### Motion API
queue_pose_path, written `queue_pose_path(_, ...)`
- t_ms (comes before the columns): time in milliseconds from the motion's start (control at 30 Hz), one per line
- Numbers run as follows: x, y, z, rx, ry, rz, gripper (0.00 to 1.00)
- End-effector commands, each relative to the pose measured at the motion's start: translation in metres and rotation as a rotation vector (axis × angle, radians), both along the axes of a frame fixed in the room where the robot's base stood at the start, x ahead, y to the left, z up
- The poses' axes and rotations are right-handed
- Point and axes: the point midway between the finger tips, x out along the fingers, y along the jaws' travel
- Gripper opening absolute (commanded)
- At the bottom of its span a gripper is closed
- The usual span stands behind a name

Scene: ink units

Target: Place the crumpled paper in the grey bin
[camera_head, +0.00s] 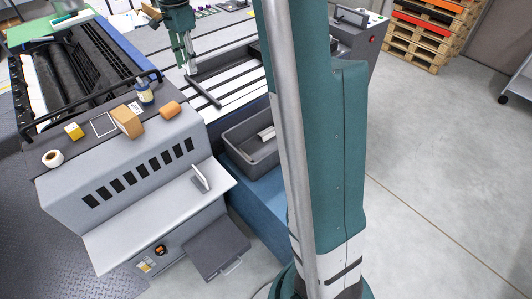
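The grey bin (232,138) is an open-topped tray on a blue surface, right of the grey machine and partly hidden behind my own teal column. A small white piece (266,133) lies inside it; I cannot tell whether it is crumpled paper. No other crumpled paper can be made out for certain. My gripper (190,70) points down over the left end of the white-striped surface, up and left of the bin. Its fingers are small and close together here, and I cannot tell whether they hold anything.
A dark bar (204,92) lies across the white-striped surface (240,84) below my gripper. On the machine's ledge stand a tape roll (53,158), a yellow box (74,131), a tan block (127,121), an orange cylinder (170,108) and a dark blue bottle (145,93).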

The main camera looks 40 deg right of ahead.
Motion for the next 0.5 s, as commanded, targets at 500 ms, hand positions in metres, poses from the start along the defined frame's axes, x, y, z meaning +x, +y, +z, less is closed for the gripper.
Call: queue_pose_path(500, -0.061, -0.141, -0.004, 0.0, 0.0, -0.011, 0.27)
